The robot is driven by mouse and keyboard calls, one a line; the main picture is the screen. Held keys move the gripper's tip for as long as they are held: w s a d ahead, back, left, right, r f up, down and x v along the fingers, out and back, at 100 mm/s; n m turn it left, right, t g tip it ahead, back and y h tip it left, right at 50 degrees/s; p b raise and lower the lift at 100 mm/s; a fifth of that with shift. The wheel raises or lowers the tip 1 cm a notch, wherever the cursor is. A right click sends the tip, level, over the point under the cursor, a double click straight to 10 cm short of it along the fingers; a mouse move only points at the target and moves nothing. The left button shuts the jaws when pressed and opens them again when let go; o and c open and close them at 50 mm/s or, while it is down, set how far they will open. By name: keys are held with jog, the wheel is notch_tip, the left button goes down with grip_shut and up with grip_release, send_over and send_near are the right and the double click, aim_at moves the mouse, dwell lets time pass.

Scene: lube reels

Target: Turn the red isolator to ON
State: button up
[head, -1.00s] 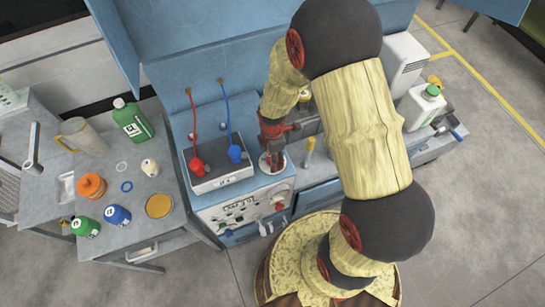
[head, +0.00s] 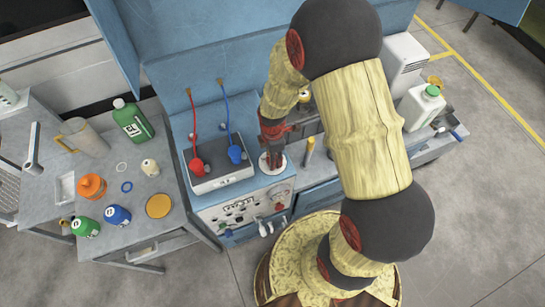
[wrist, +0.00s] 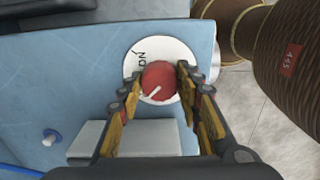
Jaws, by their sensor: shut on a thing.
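The red isolator (wrist: 158,84) is a round red knob on a white dial plate (wrist: 178,50) in the wrist view. A white line on the knob points to the lower left. The letters ON stand at the upper left of the plate, so the line is turned away from them. My gripper (wrist: 162,76) has one finger on each side of the knob and is shut on it. In the head view my gripper (head: 273,158) reaches down onto the white dial plate (head: 264,163) on the blue bench top, and mostly hides the knob.
A grey box with a red nozzle (head: 197,164) and a blue nozzle (head: 236,153) stands left of the dial. A control panel (head: 240,210) is on the bench front. Bottles, including a green one (head: 131,120), stand on the left table. A white-and-green jug (head: 424,106) stands right.

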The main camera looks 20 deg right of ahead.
jog(key=shift+m, duration=0.4)
jog(key=m, duration=1.3)
jog(key=shift+p, duration=0.3)
jog(key=shift+m, duration=2)
jog(key=o, duration=1.1)
jog(key=shift+o, duration=0.2)
notch_tip(320, 180, up, 12)
